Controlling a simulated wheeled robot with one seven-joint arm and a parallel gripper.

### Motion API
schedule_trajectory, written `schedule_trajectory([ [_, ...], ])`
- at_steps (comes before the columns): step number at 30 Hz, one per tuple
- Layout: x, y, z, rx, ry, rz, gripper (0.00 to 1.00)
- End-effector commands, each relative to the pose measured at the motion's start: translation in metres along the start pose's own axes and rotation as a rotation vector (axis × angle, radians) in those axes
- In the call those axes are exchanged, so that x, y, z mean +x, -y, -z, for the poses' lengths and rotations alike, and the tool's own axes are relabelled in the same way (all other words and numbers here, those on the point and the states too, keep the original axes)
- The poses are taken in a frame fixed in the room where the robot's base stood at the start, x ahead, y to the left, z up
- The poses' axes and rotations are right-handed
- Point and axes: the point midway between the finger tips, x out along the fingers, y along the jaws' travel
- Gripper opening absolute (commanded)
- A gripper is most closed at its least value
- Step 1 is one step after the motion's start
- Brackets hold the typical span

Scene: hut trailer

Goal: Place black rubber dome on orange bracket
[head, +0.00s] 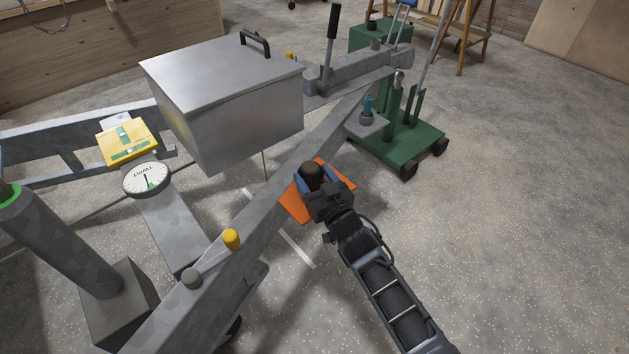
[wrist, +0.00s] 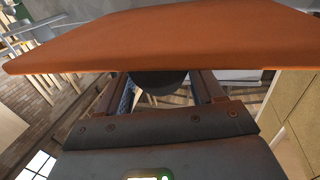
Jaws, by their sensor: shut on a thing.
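The black rubber dome (head: 312,172) is between the blue-padded fingers of my gripper (head: 316,179), which is shut on it. In the head view the dome overlaps the orange bracket (head: 295,206), a flat plate beside the grey trailer beam. In the wrist view the orange bracket (wrist: 165,38) spans the top of the picture and hides part of the dome (wrist: 158,82) between the fingers (wrist: 165,88). I cannot tell whether the dome touches the bracket.
The grey beam (head: 225,265) runs diagonally left of my gripper, with a yellow-capped knob (head: 231,239) on it. A metal box (head: 225,95) stands behind. A green wheeled stand (head: 400,150) is at the back right. The floor to the right is clear.

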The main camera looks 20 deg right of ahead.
Motion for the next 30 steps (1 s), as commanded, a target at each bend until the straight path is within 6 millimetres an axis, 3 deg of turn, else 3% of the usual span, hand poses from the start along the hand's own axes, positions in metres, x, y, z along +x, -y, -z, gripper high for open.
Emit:
schedule_trajectory([
  [7,0.000,0.000,-0.004,0.000,0.000,0.000,0.37],
  [8,0.000,0.000,-0.003,-0.001,0.000,0.000,0.69],
  [15,0.000,0.000,-0.002,-0.001,0.000,0.000,0.92],
  [26,-0.002,0.000,0.003,-0.001,0.001,0.000,0.93],
  [30,-0.023,-0.001,0.001,-0.001,0.003,-0.001,0.93],
])
